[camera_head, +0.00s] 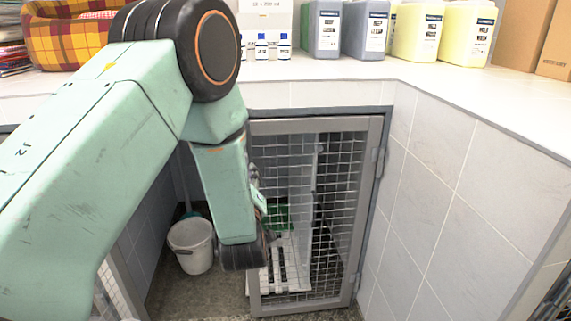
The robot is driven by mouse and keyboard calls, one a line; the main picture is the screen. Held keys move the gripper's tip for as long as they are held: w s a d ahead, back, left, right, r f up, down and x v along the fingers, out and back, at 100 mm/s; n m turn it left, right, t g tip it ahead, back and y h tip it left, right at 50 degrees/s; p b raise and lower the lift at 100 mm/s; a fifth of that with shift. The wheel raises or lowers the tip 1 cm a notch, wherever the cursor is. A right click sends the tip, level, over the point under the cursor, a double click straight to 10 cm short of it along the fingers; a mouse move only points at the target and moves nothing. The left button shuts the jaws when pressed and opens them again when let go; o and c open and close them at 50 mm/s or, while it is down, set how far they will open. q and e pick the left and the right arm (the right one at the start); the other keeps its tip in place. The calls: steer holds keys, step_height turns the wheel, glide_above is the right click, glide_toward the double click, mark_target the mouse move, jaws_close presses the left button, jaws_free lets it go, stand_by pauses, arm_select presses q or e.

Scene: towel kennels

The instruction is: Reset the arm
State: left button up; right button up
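My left arm (85,160) comes in from the left, bends at a black elbow joint (215,50) and hangs down in front of the kennel door. Its lower link (226,190) ends at a dark wrist part (243,256). A small green wrist piece (258,200) shows at the right of that link. I cannot make out the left gripper's fingers. My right arm and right gripper are not in view.
A wire-mesh kennel door (338,215) stands behind my arm, with a white slatted board (288,265) beyond it. A white bucket (191,246) is on the floor left of it. Yellow jugs (465,32), grey jugs (364,28) and a plaid basket (65,40) stand on the counter (460,90).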

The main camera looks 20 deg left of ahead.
arm_select(q)
steer(key=s+d+f+m+g+h+p, duration=0.1)
steer(key=s+d+f+m+g+h, duration=0.3)
steer(key=f, duration=0.4)
steer(key=s+d+f+m+g+h+p, duration=0.1)
steer(key=s+d+f+m+g+h, duration=0.2)
steer(key=s+f, duration=0.5)
steer(key=s+d+f+m+g+h+p, duration=0.1)
steer(key=s+f+g, duration=0.3)
steer(key=s, duration=0.9)
steer(key=s+d+f+m+g+h+p, duration=0.1)
steer(key=s+d+f+m+g, duration=0.3)
steer(key=s, duration=1)
steer(key=shift+d+m+p, duration=0.25)
steer(key=shift+m+p, duration=0.05)
steer(key=shift+p, duration=0.45)
